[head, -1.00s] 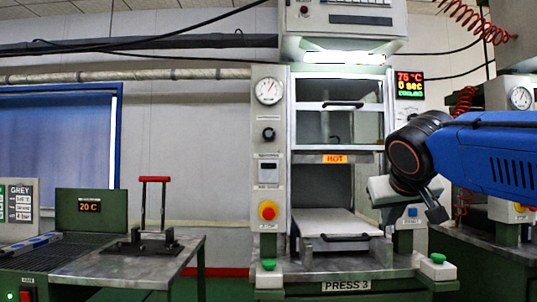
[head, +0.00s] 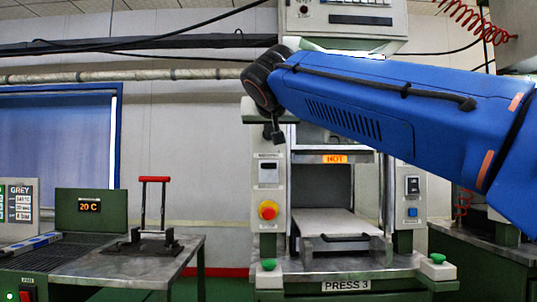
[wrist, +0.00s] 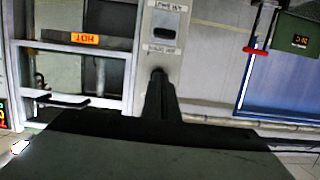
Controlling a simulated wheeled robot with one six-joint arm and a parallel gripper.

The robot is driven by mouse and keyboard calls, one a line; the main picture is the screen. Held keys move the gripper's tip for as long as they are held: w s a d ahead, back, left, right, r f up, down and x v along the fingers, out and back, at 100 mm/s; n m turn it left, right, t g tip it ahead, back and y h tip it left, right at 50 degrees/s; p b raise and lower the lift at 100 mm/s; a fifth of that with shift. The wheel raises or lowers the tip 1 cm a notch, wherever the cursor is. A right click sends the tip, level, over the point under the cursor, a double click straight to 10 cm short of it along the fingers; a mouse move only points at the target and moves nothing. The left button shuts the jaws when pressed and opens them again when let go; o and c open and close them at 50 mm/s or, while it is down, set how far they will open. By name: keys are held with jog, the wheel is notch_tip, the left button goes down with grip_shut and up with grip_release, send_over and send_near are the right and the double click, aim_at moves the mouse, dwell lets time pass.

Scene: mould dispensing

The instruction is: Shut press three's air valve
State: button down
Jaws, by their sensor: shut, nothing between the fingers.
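Press three (head: 346,285) stands ahead with its name plate on the front edge. My gripper (head: 278,137) is shut and empty, in front of the upper part of the press's left control panel (head: 268,240). The gripper and arm hide the gauge and the black knob that showed there earlier; I take that knob for the air valve. In the wrist view the scene is upside down, and my closed fingers (wrist: 158,85) point at the panel (wrist: 160,15) just past a small label. The knob is not clearly visible there, and I cannot tell whether the fingers touch it.
A red-yellow emergency button (head: 268,210) sits lower on the panel. The orange HOT sign (head: 335,159) is lit above the open press bay. A bench (head: 185,255) with a red-handled fixture (head: 155,180) stands left. Free space lies between bench and press.

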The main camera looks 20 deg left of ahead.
aim_at(269, 170)
jog(key=shift+a, duration=0.1)
jog(key=shift+w+a+f, duration=0.5)
jog(key=shift+w+f, duration=0.55)
jog(key=shift+w, duration=0.5)
jog(key=shift+w+a+f, duration=0.45)
jog(key=shift+w+f, duration=0.65)
jog(key=shift+w, duration=0.4)
jog(key=shift+w+a+f, duration=0.5)
jog(key=shift+w+f, duration=0.55)
jog(key=shift+w, duration=0.5)
jog(key=shift+f, duration=2.35)
